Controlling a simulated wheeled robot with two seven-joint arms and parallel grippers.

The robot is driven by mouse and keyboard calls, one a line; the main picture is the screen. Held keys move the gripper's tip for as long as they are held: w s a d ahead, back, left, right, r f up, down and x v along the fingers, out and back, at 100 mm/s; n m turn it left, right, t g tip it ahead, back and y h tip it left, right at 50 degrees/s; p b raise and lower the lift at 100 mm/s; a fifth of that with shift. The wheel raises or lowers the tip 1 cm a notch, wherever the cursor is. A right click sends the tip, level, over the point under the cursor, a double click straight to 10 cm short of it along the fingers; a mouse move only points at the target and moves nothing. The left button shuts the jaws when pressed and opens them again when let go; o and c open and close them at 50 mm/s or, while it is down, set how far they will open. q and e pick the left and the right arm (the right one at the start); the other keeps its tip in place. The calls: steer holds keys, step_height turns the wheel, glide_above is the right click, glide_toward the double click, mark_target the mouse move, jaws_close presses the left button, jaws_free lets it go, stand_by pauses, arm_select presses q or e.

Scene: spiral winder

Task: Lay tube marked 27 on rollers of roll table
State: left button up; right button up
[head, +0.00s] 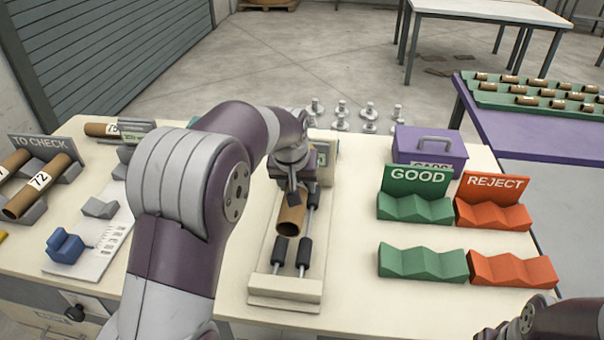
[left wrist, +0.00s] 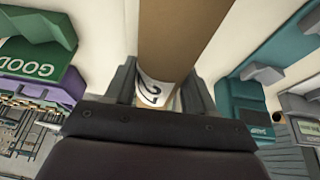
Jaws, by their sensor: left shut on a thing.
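My left gripper (head: 291,190) is shut on a brown cardboard tube (head: 291,216), its open end facing the front of the table. In the left wrist view the tube (left wrist: 184,35) runs between the two fingers (left wrist: 165,90). Its white label (left wrist: 154,93) shows what looks like a 2; the rest is hidden. The tube is above the roll table (head: 285,288), lengthwise between its two rows of black rollers (head: 279,250). I cannot tell whether it touches them. My arm hides part of the roll table's far end. My right gripper is out of view.
Green GOOD cradles (head: 415,208) and orange REJECT cradles (head: 493,214) stand to the right, with a purple box (head: 430,148) behind. A tube marked 72 (head: 38,187) lies in the TO CHECK rack on the left. Metal pieces (head: 341,108) stand beyond.

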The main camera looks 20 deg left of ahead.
arm_select(q)
step_height(320, 180, down, 7)
steer(key=b, duration=0.5)
steer(key=shift+f, duration=0.5)
steer(key=o, duration=1.1)
steer(key=shift+o, duration=0.2)
steer(key=shift+r, duration=0.1)
